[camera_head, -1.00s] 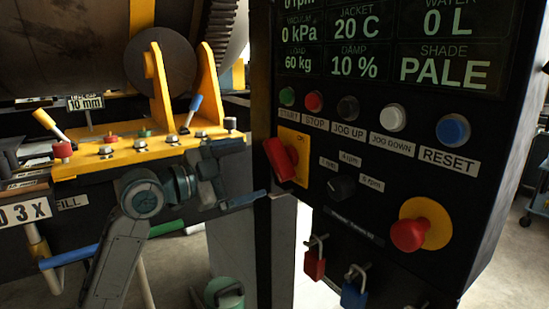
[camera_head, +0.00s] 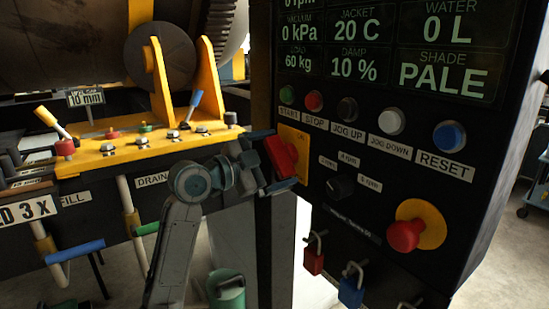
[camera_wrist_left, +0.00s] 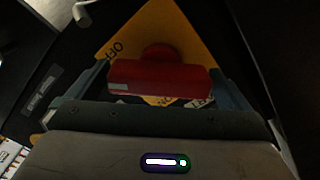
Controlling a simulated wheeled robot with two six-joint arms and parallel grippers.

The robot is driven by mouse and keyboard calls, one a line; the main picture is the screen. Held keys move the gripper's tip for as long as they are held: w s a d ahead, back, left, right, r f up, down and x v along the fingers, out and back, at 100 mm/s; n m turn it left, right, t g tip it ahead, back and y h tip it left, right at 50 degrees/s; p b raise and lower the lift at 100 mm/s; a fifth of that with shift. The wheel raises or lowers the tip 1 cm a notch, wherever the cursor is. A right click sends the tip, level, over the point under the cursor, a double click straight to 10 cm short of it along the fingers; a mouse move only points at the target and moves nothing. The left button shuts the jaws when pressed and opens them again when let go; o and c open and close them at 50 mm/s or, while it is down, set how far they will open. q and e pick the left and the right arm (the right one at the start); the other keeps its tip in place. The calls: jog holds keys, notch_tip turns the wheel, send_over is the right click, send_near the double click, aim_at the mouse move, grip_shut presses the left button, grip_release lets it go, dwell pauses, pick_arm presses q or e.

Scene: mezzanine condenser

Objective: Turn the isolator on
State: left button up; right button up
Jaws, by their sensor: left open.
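The isolator is a red handle (camera_head: 280,156) on a yellow plate (camera_head: 301,140) at the left edge of the black control panel. In the left wrist view the red handle (camera_wrist_left: 160,78) lies crosswise over the yellow plate (camera_wrist_left: 150,28), and the word OFF shows on the plate. My left gripper (camera_head: 272,160) is open, with one finger above and one below the handle. In the left wrist view its fingers (camera_wrist_left: 160,88) stand on either side of the handle's ends. I cannot tell whether they touch it. My right gripper is not in view.
The panel also holds several push buttons, a black selector knob (camera_head: 341,187) and a red emergency stop (camera_head: 405,235) on yellow. Red (camera_head: 313,255) and blue (camera_head: 351,290) padlocks hang below. A yellow bracket (camera_head: 150,147) with small levers stands left of the arm.

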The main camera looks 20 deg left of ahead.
pick_arm(q)
jog(key=c, duration=0.7)
